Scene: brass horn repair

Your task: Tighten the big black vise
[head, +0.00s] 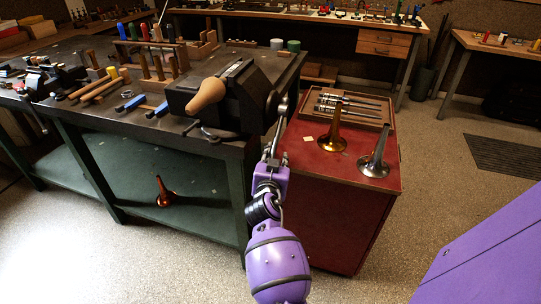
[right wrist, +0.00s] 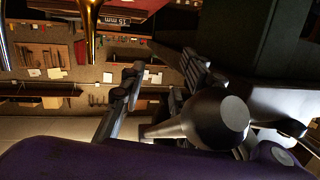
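The big black vise (head: 245,90) is mounted at the right end of the workbench. A tan wooden tapered piece (head: 207,96) sticks out at its left side; I cannot tell whether the jaws touch it. My right gripper (head: 279,122) is at the vise's right end, by its screw and handle. In the right wrist view its two dark fingers (right wrist: 155,88) stand apart with a gap between them. A dark knob with a pale metal bar (right wrist: 217,121), seemingly the vise handle, is close beside the fingers. Contact is not clear. My left gripper is not in view.
A red cabinet (head: 335,215) right of the bench carries a brass bell (head: 332,138), a silver bell (head: 374,160) and a tray of metal rods (head: 345,105). Wooden-handled tools (head: 100,88) lie left of the vise. A copper-coloured bell (head: 163,192) stands on the lower shelf.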

